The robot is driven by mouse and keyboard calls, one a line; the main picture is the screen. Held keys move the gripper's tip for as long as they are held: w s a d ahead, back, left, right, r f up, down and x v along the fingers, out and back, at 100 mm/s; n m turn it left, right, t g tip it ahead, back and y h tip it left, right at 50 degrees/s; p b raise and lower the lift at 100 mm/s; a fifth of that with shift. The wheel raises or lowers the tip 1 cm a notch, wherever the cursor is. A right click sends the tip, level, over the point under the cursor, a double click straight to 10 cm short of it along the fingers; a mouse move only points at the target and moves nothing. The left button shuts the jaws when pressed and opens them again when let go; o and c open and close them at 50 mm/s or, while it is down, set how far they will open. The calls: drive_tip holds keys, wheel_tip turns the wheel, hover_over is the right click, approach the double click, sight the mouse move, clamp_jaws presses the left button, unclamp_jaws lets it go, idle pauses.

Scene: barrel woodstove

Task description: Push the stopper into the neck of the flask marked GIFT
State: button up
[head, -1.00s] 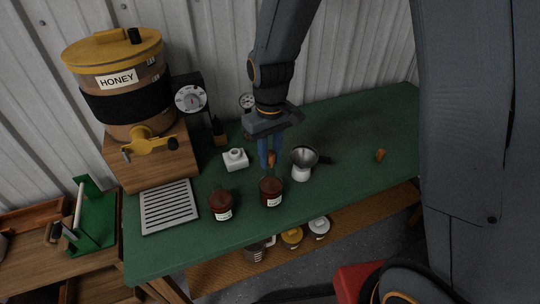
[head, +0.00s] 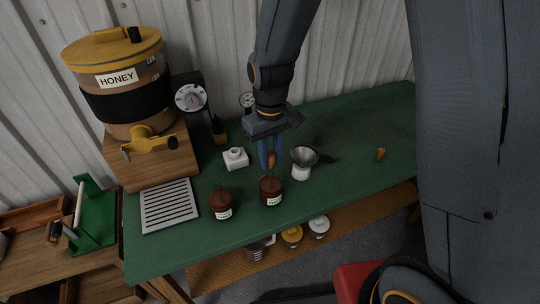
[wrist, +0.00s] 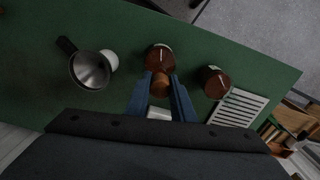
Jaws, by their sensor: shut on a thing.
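My gripper (head: 270,162) points down, its blue fingers shut on an orange-brown stopper (wrist: 160,86). The stopper also shows between the fingertips in the head view (head: 271,160). A dark brown flask (head: 271,191) stands upright just below and in front of it; in the wrist view this flask (wrist: 160,58) lies just beyond the stopper. I cannot tell how far apart they are. A second brown flask (head: 222,205) stands to its left, seen at the right in the wrist view (wrist: 215,82). Both have white labels too small to read. A loose orange-brown stopper (head: 380,154) lies at the right.
A metal funnel (head: 304,156) over a white container stands close right of the gripper. A white block-like piece (head: 235,158) is close left. A slatted grate (head: 169,206), honey barrel (head: 117,82) and dial (head: 190,97) stand further left. The green tabletop (head: 352,130) is mostly clear at right.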

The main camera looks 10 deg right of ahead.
drive_tip(key=shift+f, duration=0.35)
drive_tip(key=shift+r, duration=0.1)
drive_tip(key=shift+r+p, duration=0.55)
drive_tip(key=shift+r, duration=0.1)
drive_tip(key=shift+s+p, duration=0.1)
drive_tip(key=shift+p, duration=0.25)
idle(1.0)
drive_tip(key=shift+f+b, duration=0.3)
drive_tip(key=shift+f, duration=0.45)
idle(0.5)
drive_tip(key=shift+r, duration=0.1)
drive_tip(key=shift+r+p, duration=0.65)
drive_tip(key=shift+d+p, duration=0.1)
drive_tip(key=shift+p, duration=0.2)
idle(0.8)
